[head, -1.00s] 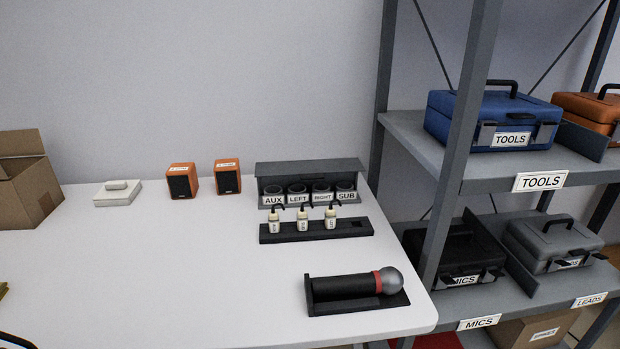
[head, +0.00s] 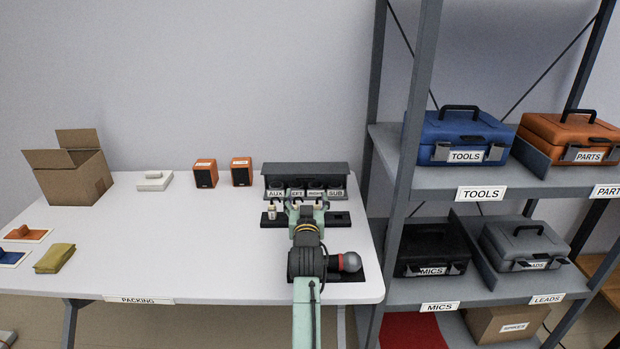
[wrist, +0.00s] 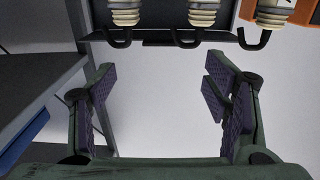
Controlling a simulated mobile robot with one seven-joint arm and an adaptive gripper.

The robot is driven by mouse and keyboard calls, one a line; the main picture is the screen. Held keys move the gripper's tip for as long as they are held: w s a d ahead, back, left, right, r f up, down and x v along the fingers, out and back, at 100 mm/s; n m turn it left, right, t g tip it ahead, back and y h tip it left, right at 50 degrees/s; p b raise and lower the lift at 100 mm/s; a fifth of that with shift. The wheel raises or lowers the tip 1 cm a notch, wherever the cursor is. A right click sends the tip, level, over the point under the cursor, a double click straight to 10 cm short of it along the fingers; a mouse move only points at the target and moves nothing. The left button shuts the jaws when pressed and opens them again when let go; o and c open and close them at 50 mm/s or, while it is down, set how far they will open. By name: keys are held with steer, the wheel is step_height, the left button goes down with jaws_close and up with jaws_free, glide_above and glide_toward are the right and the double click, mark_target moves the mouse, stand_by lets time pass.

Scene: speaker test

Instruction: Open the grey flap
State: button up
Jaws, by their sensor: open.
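The grey unit (head: 354,185) stands at the back right of the white table, with a row of dark round sockets labelled AUX, LEFT, RIGHT and SUB. A flat grey panel (head: 305,168), seemingly the flap, runs along its top; I cannot tell how far it is open. My gripper (head: 307,204) is open and empty, in front of the unit and over the black plug rack (head: 340,219). The wrist view shows its two fingers (wrist: 160,78) spread wide. Ribbed white plugs with black hooks show beyond them, such as one plug (wrist: 125,14). My arm partly hides the rack.
A microphone (head: 349,262) lies in a black holder, partly behind my arm. Two orange speakers (head: 205,174) stand left of the unit. A shelf post (head: 418,100) rises right of the table. The table's middle is clear; a cardboard box (head: 75,180) stands at left.

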mark_target(305, 178)
steer(key=w+p, duration=0.2)
steer(key=w, duration=0.8)
steer(key=shift+w+a+p, duration=0.15)
steer(key=shift+w+p, duration=0.15)
steer(key=shift+p, duration=0.05)
steer(key=shift+c, duration=0.6)
jaws_close()
